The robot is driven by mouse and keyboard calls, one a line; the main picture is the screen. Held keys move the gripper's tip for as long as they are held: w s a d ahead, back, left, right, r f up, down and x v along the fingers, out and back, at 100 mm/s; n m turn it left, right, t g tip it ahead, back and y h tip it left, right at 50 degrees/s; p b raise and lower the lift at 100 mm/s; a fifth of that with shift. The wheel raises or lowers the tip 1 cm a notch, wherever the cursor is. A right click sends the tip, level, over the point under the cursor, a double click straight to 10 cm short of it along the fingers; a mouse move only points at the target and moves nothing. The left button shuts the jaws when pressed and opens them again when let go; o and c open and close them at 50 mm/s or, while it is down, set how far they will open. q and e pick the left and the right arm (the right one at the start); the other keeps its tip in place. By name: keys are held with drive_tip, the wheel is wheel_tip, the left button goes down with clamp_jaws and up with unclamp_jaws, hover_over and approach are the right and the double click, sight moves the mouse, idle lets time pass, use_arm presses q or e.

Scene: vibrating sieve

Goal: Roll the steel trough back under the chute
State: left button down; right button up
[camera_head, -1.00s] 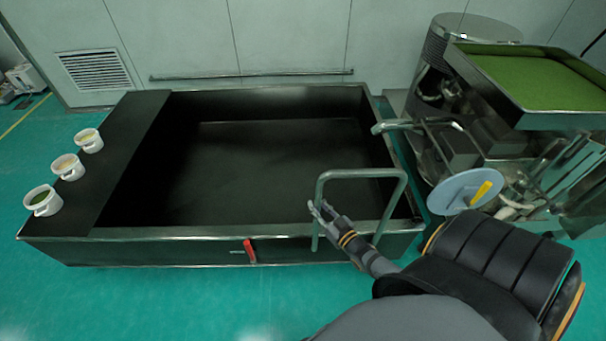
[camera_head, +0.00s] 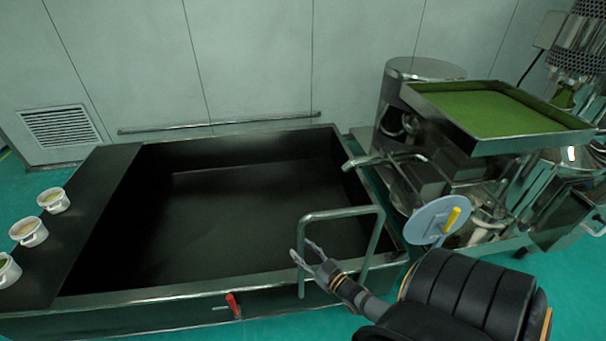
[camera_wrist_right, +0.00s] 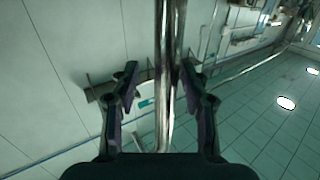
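The steel trough (camera_head: 150,296) is a large, dark, open box on the floor, empty inside, filling the left and middle of the head view. A bent-tube handle (camera_head: 340,213) rises at its near right corner. My right gripper (camera_head: 303,251) is at the left upright of this handle. In the right wrist view the two fingers (camera_wrist_right: 160,85) stand apart with the shiny handle bar (camera_wrist_right: 165,130) between them. The bar lies closer to the right finger; I cannot tell whether it touches. No chute can be told clearly. My left gripper is not in view.
A sieve machine with a tray of green powder (camera_head: 490,112) stands right of the trough. A grey disc with a yellow grip (camera_head: 428,222) is close to my right arm. White tubs (camera_head: 30,232) sit on the trough's left ledge. A wall with a rail (camera_head: 220,124) is behind.

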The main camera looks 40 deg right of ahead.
drive_tip(key=shift+w, duration=0.1)
drive_tip(key=shift+a, duration=0.1)
drive_tip(key=s, duration=1.2)
